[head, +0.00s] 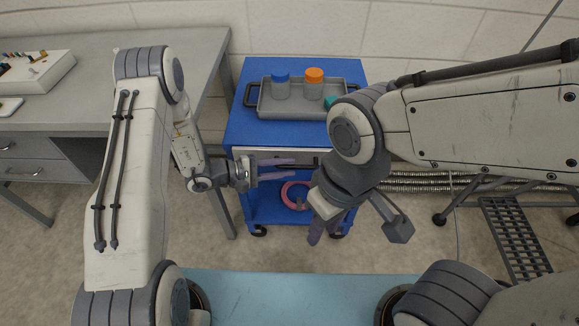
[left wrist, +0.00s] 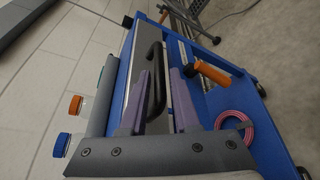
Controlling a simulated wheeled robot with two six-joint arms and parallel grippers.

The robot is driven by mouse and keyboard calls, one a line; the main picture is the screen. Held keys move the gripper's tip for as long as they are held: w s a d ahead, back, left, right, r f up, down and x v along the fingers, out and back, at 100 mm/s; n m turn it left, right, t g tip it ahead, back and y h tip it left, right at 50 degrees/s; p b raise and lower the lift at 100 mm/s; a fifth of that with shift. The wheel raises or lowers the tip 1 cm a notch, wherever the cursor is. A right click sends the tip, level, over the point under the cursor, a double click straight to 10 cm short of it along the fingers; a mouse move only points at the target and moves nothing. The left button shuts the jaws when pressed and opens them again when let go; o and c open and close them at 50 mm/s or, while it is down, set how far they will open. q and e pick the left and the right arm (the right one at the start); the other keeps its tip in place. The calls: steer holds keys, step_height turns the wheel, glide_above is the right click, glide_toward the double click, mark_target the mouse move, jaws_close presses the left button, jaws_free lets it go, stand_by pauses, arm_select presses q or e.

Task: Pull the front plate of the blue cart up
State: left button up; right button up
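The blue cart (head: 240,128) stands ahead of me. Its pale front plate (head: 247,152) shows as a narrow strip under the blue top in the head view. In the left wrist view a black bar handle (left wrist: 156,70) stands on the plate (left wrist: 157,125). My left gripper (head: 292,168) is in front of the plate with its purple fingers apart. In the left wrist view the handle lies between the fingers (left wrist: 160,80); I cannot tell whether they touch it. My right gripper (head: 318,235) hangs low before the cart's right side, its finger gap unclear.
A grey tray (head: 262,110) on the cart top holds a blue-capped jar (head: 281,86) and an orange-capped jar (head: 314,84). A pink coil (head: 290,200) and an orange-handled tool (left wrist: 212,75) are lower on the cart. A grey bench (head: 110,120) stands left.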

arm_select(q)
steer(key=shift+w+d+f, duration=0.1)
steer(key=shift+w+d, duration=0.15)
steer(key=shift+d, duration=0.45)
jaws_close()
stand_by(1.0)
